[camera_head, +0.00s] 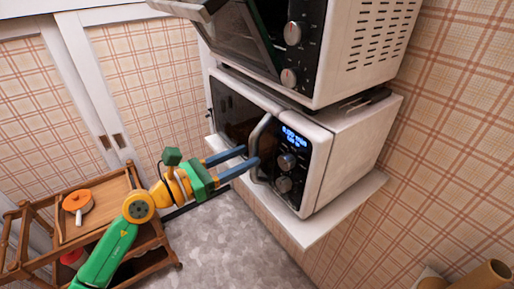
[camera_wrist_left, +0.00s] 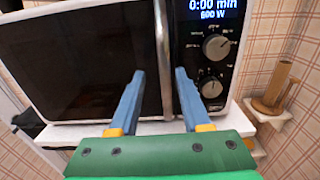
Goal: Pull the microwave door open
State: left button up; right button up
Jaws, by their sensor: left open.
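The white microwave (camera_head: 318,150) with a black front stands on a white shelf. Its door (camera_head: 236,112) looks shut. The curved silver handle (camera_head: 257,142) runs up and down at the door's right side, next to the knobs and lit display. My left gripper (camera_head: 248,155) is open, with its two blue fingers pointing at the handle. In the left wrist view the fingers (camera_wrist_left: 160,83) lie either side of the handle (camera_wrist_left: 162,60); I cannot tell whether they touch it. My right gripper is not in view.
A second oven (camera_head: 345,45) with its door tilted open sits above the microwave. A wooden cart (camera_head: 95,205) with an orange pan (camera_head: 78,203) stands at the left. The white shelf (camera_head: 318,228) sticks out below the microwave. Grey floor (camera_head: 220,245) lies clear in front.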

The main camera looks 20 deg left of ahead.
aim_at(251, 157)
pick_arm(q)
jog(key=x, duration=0.2)
jog(key=shift+w+d+r+p, duration=0.15)
jog(key=shift+w+d+p, duration=0.05)
jog(key=shift+w+p, duration=0.1)
jog(key=shift+s+d, duration=0.2)
jog(key=shift+d, duration=0.35)
jog(key=shift+a, duration=0.2)
grip_shut()
dwell(0.4)
